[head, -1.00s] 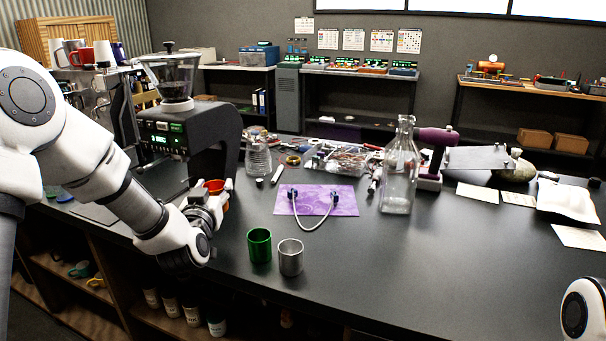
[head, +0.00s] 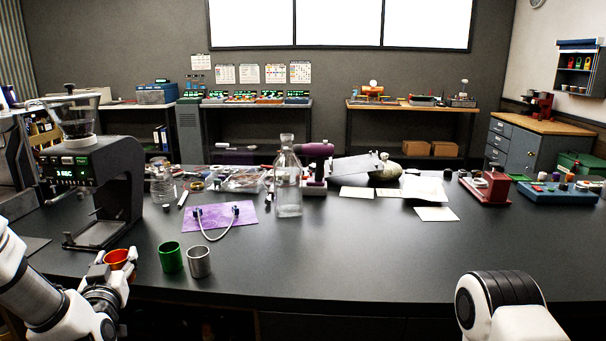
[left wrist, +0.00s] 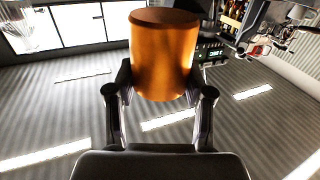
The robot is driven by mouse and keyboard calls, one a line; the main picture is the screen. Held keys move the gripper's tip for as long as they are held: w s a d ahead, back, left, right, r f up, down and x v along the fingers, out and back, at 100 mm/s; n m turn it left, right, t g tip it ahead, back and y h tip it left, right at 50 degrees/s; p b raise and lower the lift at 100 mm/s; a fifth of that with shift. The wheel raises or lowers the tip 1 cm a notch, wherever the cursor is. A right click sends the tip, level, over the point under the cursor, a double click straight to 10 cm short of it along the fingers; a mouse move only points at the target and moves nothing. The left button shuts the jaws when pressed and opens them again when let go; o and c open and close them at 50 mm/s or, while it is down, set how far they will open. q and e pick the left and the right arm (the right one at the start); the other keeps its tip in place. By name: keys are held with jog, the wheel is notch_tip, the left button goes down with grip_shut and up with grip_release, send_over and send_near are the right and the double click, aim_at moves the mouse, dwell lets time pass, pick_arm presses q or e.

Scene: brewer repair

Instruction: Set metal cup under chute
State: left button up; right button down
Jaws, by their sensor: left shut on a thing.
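An orange metal cup (head: 118,258) is in my left gripper (head: 113,271), in front of the grinder's base at the lower left. In the left wrist view the cup (left wrist: 164,55) sits between both fingers, which press on its sides. The black grinder (head: 100,165) stands at the left, with a clear hopper on top and a lit display. Its bare base plate (head: 98,236) lies under its overhang; the chute itself is hard to make out. A green cup (head: 171,257) and a silver cup (head: 199,262) stand upright to the right of my left gripper. My right gripper is not in view; only that arm shows.
A purple mat (head: 225,216) with a curved hose lies behind the cups. A glass bottle (head: 287,185) stands right of it, and a small glass jar (head: 161,185) stands beside the grinder. The counter's (head: 360,245) middle and right front are clear.

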aim_at(130, 281)
pick_arm(q)
jog(key=shift+h, duration=0.3)
jog(key=f, duration=0.1)
jog(key=d+f, duration=0.1)
jog(key=f, duration=0.1)
jog(key=w+f, duration=0.1)
jog(key=f, duration=0.1)
jog(key=shift+w+d, duration=0.1)
jog(key=shift+d, duration=0.2)
jog(key=s+d+f+m+h, duration=0.3)
jog(key=d+f, duration=0.8)
jog(key=f, duration=0.6)
jog(key=s+d+h, duration=0.2)
jog(key=d, duration=0.4)
jog(key=shift+t, duration=0.4)
jog(key=s+r, duration=0.3)
jog(key=r, duration=0.1)
jog(key=shift+s+r+p, duration=0.2)
jog(key=shift+s+p, duration=0.2)
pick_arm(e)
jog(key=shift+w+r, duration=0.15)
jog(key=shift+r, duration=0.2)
pick_arm(q)
jog(key=shift+a, duration=0.1)
